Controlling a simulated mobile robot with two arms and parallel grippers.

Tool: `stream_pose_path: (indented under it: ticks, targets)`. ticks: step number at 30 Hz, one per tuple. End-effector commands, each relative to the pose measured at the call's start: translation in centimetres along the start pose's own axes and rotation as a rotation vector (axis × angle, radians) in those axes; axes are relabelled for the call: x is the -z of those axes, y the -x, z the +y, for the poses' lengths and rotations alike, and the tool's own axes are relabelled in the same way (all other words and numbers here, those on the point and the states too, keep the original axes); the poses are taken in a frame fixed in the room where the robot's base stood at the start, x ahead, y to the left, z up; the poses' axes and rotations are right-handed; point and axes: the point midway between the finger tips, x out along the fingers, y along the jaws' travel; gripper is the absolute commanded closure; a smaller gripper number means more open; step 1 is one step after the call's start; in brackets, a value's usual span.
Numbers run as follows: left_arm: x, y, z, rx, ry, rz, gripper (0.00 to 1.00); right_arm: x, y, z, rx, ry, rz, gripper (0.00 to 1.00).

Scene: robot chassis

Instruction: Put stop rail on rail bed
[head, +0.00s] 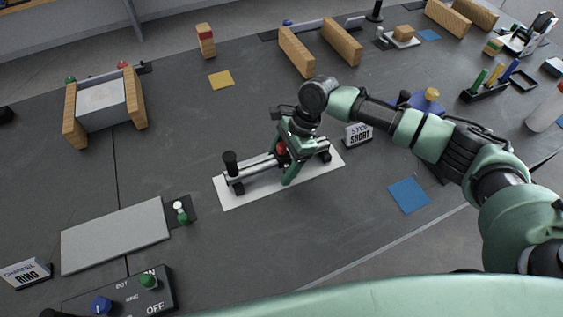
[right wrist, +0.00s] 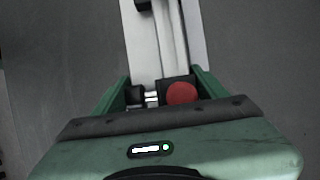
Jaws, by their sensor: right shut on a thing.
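A silver rail (head: 252,170) with black end blocks, an upright black knob near its left end and a red round part (head: 281,149) near its middle is over a white plate (head: 238,200). I take it for the stop rail; whether it touches the plate is unclear. My right gripper (head: 285,165) is shut on the rail near the red part, one green finger on each side. In the right wrist view the rail (right wrist: 170,40) runs away from my jaws, with the red part (right wrist: 182,93) between the fingers. I cannot tell which thing is the rail bed. My left gripper is out of view.
A "STOP SHORT" sign (head: 358,134) stands just right of the plate. A grey panel (head: 115,236) and a switch box (head: 125,292) are at lower left. Wooden blocks (head: 297,52) stand at the back. The table in front of the plate is mostly clear, with a blue square (head: 409,195).

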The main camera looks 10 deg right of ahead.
Motion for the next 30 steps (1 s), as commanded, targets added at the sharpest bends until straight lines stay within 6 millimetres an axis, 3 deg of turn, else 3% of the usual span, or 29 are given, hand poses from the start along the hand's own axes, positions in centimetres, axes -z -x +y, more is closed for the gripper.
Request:
stream_pose_path:
  ticks: [2, 3, 5, 17, 20, 30]
  targets:
    - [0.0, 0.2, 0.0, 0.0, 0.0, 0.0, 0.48, -0.1, 0.0, -0.1, 0.001, 0.0, -0.002, 0.94]
    - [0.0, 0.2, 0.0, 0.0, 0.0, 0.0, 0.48, 0.1, -0.2, 0.0, 0.0, 0.0, 0.0, 0.22]
    - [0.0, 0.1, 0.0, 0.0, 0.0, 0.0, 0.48, 0.1, -0.2, 0.0, 0.0, 0.0, 0.0, 0.06]
    - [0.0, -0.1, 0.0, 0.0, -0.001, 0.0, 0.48, 0.0, 0.3, 0.0, 0.0, 0.0, 0.0, 0.06]
    - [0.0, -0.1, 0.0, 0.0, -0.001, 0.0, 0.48, 0.0, 1.6, 0.0, 0.001, 0.0, 0.0, 0.06]
    - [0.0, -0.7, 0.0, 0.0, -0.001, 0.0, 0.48, 0.1, 8.7, -0.1, 0.004, -0.001, 0.001, 0.06]
